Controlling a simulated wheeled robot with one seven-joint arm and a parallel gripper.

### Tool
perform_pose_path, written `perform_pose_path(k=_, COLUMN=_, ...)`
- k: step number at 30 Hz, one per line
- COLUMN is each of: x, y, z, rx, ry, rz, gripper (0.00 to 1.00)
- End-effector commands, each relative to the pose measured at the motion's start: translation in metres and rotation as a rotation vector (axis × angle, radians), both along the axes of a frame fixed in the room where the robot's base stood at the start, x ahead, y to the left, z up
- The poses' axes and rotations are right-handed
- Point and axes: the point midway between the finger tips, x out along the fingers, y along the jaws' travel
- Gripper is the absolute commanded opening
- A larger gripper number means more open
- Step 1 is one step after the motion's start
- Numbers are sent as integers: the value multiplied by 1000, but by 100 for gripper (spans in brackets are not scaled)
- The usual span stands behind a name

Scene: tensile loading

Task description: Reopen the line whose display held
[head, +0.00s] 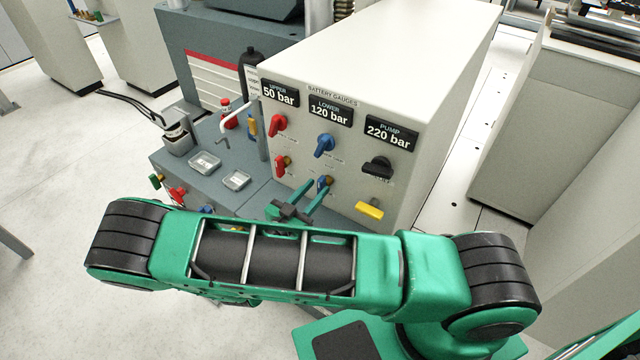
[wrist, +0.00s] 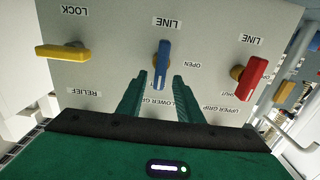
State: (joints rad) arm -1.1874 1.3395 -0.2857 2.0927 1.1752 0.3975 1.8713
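A pale panel (head: 350,190) carries three displays: UPPER 50 bar (head: 279,93), LOWER 120 bar (head: 330,110) and PUMP 220 bar (head: 391,132). Below them is a lower row of handles: a red line handle (head: 283,163), a blue line handle (head: 324,182) and a yellow lock handle (head: 370,210). In the wrist view, the blue handle (wrist: 162,65) stands upright in the picture, with an OPEN label to its right; the red handle (wrist: 249,78) is also near upright. My gripper (wrist: 160,78) is open, its fingertips either side of the blue handle, with visible gaps.
Above the lower row are a red knob (head: 278,124), a blue knob (head: 324,145) and a black knob (head: 377,167). In the wrist view, the yellow handle (wrist: 63,53) lies crosswise at the left. A grey bench (head: 205,165) with small trays stands left of the panel.

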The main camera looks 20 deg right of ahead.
Motion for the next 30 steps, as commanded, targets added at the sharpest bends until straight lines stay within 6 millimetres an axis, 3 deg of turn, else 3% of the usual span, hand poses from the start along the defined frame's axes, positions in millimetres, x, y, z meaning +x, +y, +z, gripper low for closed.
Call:
perform_pose_path(k=7, x=17, y=-24, z=0, rx=-1, ry=1, rz=-1, gripper=33)
perform_pose_path(k=19, x=21, y=-30, z=0, rx=1, ry=1, rz=-1, gripper=33)
perform_pose_path(k=24, x=21, y=-30, z=0, rx=1, ry=1, rz=-1, gripper=0)
perform_pose_path(k=30, x=21, y=-30, z=0, rx=-2, ry=4, rz=-1, gripper=0)
